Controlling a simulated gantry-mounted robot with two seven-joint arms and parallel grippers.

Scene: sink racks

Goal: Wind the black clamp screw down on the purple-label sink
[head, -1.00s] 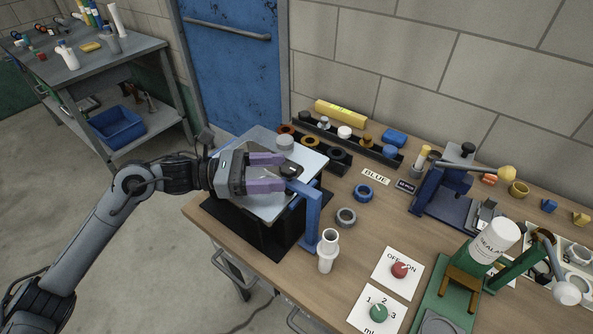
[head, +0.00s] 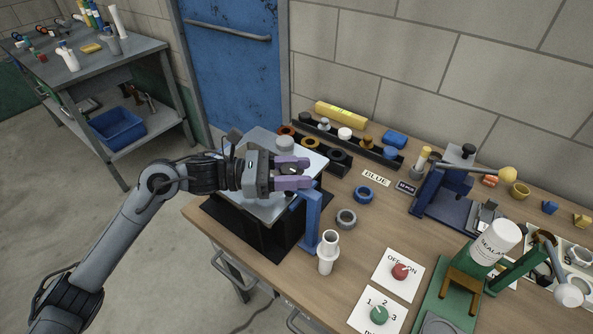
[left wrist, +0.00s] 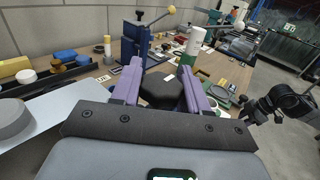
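A dark clamp screw knob (head: 291,170) sits at the top of a blue clamp post (head: 312,222), at the right edge of a pale plate (head: 262,211) on a black stand. My left gripper (head: 293,172) has its purple fingers on either side of this knob. In the left wrist view the black knob (left wrist: 161,90) fills the space between the fingers, and they appear closed on it. No purple label is readable in these frames. In the left wrist view a dark arm shape at the right seems to be my right arm; its fingers are unclear.
A white pipe piece (head: 328,252) stands just in front of the post. A grey ring (head: 346,218) and blue ring (head: 364,194) lie to its right. Cards with a red knob (head: 400,271) and green knob (head: 379,314) lie at the front.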

